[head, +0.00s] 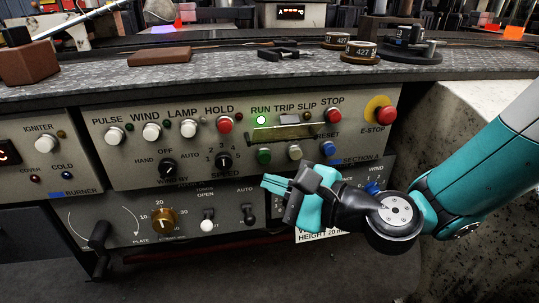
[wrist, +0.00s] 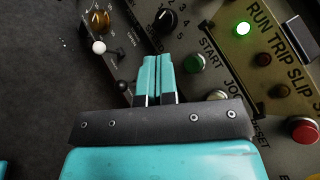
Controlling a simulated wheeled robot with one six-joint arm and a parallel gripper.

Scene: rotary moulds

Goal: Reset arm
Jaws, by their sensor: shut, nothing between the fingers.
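My gripper (head: 268,184) is in front of the control panel (head: 80,213) in the head view, just below the green start button (head: 264,156). Its teal fingers are together and hold nothing. In the wrist view the closed fingers (wrist: 153,75) point at the panel, left of the green start button (wrist: 194,64). Whether the fingertips touch the panel cannot be told. My teal and black arm reaches in from the right and hides part of the lower panel, including some labels. The green run lamp (head: 261,120) is lit.
The panel carries several buttons, a red E-stop (head: 380,111), a speed knob (head: 224,162) and a lever (head: 98,236) at lower left. The worktop (head: 210,70) above holds a brown block (head: 160,54) and labelled round tins (head: 360,51). A pale block (head: 488,130) stands at right.

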